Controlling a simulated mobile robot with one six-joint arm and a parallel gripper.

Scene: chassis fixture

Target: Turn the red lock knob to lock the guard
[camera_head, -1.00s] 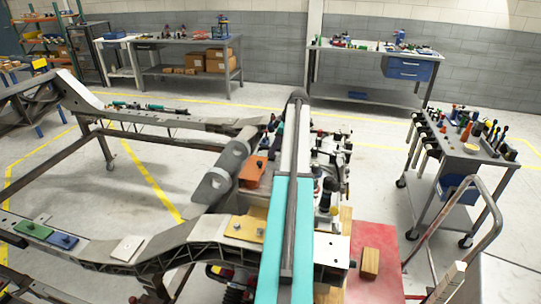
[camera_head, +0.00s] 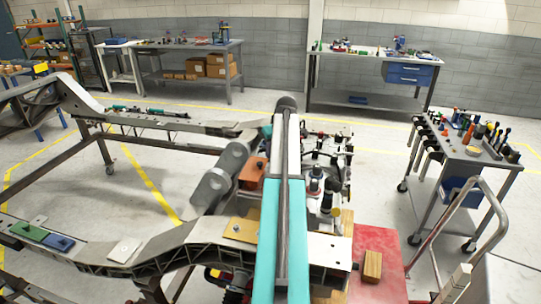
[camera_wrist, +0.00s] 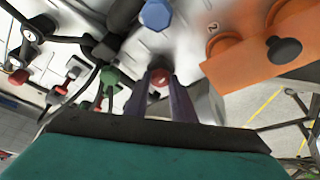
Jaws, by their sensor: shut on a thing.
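In the wrist view, a small round red knob (camera_wrist: 160,76) sits on a light metal surface at upper centre. My gripper (camera_wrist: 159,84) has its two dark purple fingers on either side of it, shut on it. The fingers cover the knob's sides, so its turn angle cannot be told. In the head view my own arm hides the gripper and the knob. I cannot make out which part is the guard.
A blue hex knob (camera_wrist: 155,14) and a green knob (camera_wrist: 110,75) are close by. The chassis frame (camera_head: 196,231) and a tool cart (camera_head: 470,152) flank my arm.

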